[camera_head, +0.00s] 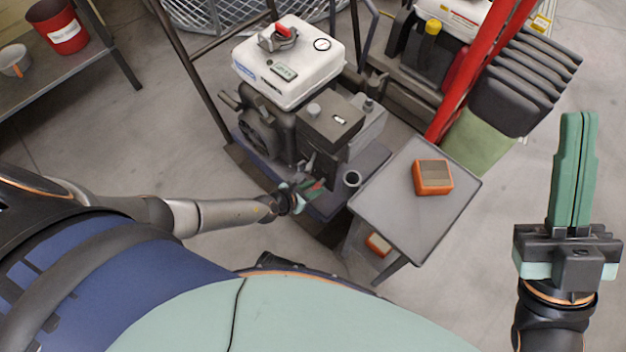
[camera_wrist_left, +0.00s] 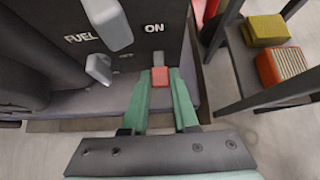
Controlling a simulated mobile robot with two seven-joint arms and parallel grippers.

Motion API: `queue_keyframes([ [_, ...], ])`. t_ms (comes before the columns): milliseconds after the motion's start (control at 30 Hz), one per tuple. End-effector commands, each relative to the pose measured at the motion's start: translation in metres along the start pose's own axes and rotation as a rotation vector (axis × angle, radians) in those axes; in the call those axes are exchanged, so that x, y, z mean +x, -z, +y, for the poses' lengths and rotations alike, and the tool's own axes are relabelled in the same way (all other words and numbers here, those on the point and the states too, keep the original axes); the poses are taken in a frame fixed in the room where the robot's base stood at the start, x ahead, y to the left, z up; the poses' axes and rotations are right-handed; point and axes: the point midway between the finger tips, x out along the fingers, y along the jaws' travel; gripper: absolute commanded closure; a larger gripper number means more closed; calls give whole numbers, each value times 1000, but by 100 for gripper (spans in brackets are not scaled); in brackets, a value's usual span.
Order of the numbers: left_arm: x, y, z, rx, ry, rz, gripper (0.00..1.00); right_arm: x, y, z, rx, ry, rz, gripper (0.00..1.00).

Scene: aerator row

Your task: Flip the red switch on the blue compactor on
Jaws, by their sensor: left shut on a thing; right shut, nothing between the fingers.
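The compactor (camera_head: 318,125) has a white tank on top, a dark engine and a dark blue base. In the left wrist view its dark panel (camera_wrist_left: 150,48) carries the words FUEL and ON. The red switch (camera_wrist_left: 160,76) sits below ON, between the green fingers of my left gripper (camera_wrist_left: 161,84). The gripper is shut on it. In the head view my left gripper (camera_head: 311,188) is at the compactor's lower front, with a bit of red at its tips. My right gripper (camera_head: 578,116) is shut and empty, raised at the far right, away from the compactor.
A small grey table (camera_head: 405,215) stands right of the compactor with an orange box (camera_head: 433,178) on it. Another orange box (camera_head: 379,245) lies below. A red post (camera_head: 478,75) and other machinery stand behind. A bench with a red bucket (camera_head: 57,26) is at upper left.

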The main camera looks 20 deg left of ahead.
Motion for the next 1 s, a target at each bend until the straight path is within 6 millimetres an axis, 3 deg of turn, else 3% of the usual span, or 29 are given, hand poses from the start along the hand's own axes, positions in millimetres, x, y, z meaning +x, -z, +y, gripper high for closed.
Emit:
queue_keyframes([
  [33, -6, -10, 1, -2, -4, 30, 100, 14, 14, 7, -17, 3, 7, 100],
  [133, -7, -12, 1, -2, -3, 86, 100, 24, 22, 14, -48, 4, 0, 100],
  [367, -6, -14, 0, 0, -1, 195, 100, 17, -31, 21, -6, -43, -257, 100],
  [600, -5, -15, 0, 1, 1, 274, 100, -10, -85, 15, 64, -61, -500, 100],
  [800, -6, -16, 0, 0, 1, 309, 100, -29, -110, 9, 104, -67, -624, 100],
  [1000, -6, -16, 0, 0, 1, 322, 100, -36, -119, 6, 118, -68, -670, 100],
])
